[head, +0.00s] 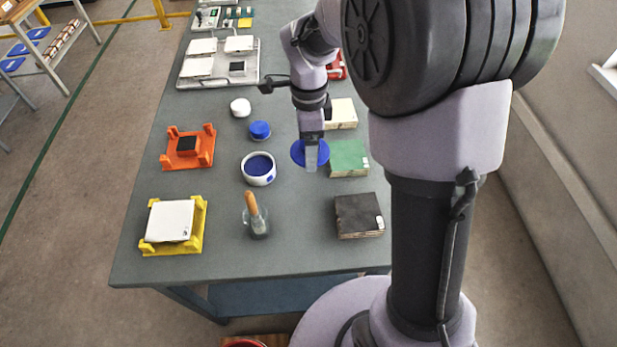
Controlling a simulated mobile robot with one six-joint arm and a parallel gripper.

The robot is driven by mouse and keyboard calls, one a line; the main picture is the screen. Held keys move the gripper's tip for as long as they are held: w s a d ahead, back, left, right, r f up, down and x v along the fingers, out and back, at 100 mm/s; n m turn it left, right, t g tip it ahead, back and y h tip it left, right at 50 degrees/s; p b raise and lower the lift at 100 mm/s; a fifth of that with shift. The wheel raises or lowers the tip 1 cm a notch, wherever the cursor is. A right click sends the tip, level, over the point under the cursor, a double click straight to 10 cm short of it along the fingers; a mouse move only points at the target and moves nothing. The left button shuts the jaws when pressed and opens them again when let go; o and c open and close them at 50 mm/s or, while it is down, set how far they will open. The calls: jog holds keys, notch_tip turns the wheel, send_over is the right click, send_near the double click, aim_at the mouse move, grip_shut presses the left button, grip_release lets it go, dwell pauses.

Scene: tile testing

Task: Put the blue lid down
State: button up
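The blue lid (298,152) is a round flat disc at my gripper (311,165), right of the table's middle. My gripper points down and its fingers cover the middle of the lid; it appears shut on it. How far the lid is above the table is hard to tell. Left of it stands an open white tub (258,179) with blue contents and a blue mark on its side. The lid and the tub are apart.
A small blue-topped jar (260,131) and a white jar (240,107) stand behind the tub. A glass with a wooden-handled brush (254,215) is in front. Green (348,158), cream (342,113) and dark (359,215) blocks line the right. Orange (207,146) and yellow (187,245) stands are left.

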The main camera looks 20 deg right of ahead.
aim_at(308, 178)
notch_tip(308, 178, down, 10)
jog(key=b, duration=0.4)
jog(key=shift+f+b, duration=0.1)
jog(key=shift+b, duration=0.2)
jog(key=shift+r, duration=0.2)
jog(key=shift+f, duration=0.1)
jog(key=o, duration=1.2)
jog(key=shift+o, duration=0.2)
